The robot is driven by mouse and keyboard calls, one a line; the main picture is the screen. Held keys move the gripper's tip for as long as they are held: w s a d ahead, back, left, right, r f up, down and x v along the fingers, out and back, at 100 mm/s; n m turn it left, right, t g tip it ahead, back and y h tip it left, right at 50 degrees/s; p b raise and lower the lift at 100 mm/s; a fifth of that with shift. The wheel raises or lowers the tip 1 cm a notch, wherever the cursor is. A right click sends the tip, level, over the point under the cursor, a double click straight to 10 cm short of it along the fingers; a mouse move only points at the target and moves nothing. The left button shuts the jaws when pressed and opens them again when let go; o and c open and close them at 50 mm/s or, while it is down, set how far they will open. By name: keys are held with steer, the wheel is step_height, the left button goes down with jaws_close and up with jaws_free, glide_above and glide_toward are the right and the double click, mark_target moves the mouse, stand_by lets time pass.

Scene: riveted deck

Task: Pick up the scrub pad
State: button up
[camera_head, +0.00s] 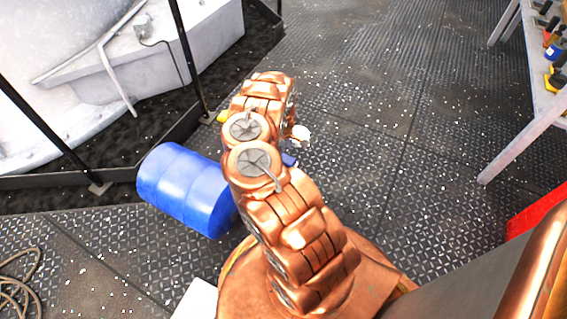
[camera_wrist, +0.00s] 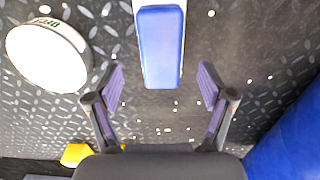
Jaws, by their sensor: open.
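The likely scrub pad (camera_wrist: 162,48) is a blue rectangular block with pale edges at the top centre of the wrist view. In the head view a small blue piece (camera_head: 289,159) shows beside my arm, probably the same pad, mostly hidden. My gripper (camera_wrist: 161,78) is open, with one finger on each side of the pad's near end in the picture. Nothing is held. Whether the pad lies between the fingers in depth or below them I cannot tell. The head view hides my gripper behind the arm.
A white round lidded thing (camera_wrist: 48,54) stands left of the pad, also in the head view (camera_head: 300,133). A yellow object (camera_wrist: 76,154) lies lower left. A blue barrel (camera_head: 185,188) lies on the deck. A bench (camera_head: 520,137) stands right; the deck beyond is clear.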

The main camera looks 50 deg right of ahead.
mark_target(284, 158)
step_height(284, 158, down, 5)
steer(key=b, duration=0.3)
steer(key=shift+s+a+f, duration=0.1)
steer(key=c, duration=1.3)
